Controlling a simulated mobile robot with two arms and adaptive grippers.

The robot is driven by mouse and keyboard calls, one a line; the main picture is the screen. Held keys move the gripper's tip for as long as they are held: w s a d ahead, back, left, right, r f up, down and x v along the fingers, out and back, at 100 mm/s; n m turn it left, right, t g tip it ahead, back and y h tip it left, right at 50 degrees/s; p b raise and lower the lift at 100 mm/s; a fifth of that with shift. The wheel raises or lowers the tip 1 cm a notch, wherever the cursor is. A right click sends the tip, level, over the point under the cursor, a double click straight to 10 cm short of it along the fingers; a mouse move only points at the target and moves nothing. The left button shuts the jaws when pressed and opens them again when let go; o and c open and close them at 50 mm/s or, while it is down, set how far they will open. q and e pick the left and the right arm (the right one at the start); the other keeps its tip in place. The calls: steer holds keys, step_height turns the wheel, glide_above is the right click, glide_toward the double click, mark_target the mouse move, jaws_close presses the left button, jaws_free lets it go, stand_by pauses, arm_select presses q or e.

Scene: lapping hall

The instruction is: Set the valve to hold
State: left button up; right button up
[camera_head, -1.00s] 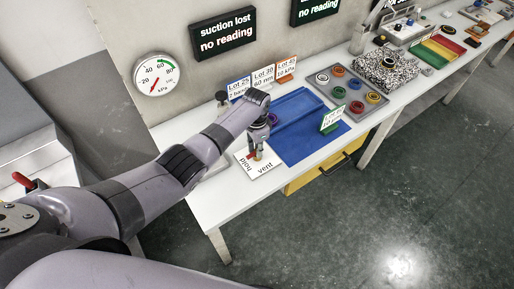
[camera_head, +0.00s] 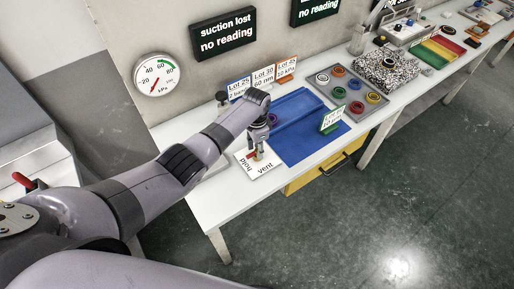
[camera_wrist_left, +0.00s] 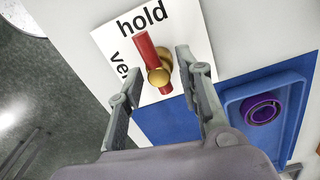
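The valve has a red lever (camera_wrist_left: 145,49) and a brass hub (camera_wrist_left: 159,76) on a white card (camera_wrist_left: 181,17) marked "hold" and "vent". In the left wrist view the lever's long end points to the "hold" word. In the head view the card (camera_head: 268,173) lies on the bench, and the valve is mostly hidden by my gripper. My left gripper (camera_head: 257,152) is right over the valve. In the left wrist view its fingers (camera_wrist_left: 159,66) are apart, one on each side of the lever and hub, with gaps showing. My right gripper is out of view.
A blue mat (camera_head: 296,146) and blue tray (camera_wrist_left: 230,99) with a purple ring (camera_wrist_left: 262,109) lie beside the card. Lot signs (camera_head: 263,78) stand behind. A gauge (camera_head: 156,76) and a display (camera_head: 223,32) reading "suction lost, no reading" are on the wall.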

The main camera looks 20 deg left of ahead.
arm_select(q)
steer(key=shift+o, duration=0.5)
steer(key=shift+r, duration=0.1)
step_height(320, 180, up, 12)
steer(key=shift+f, duration=0.25)
stand_by(0.5)
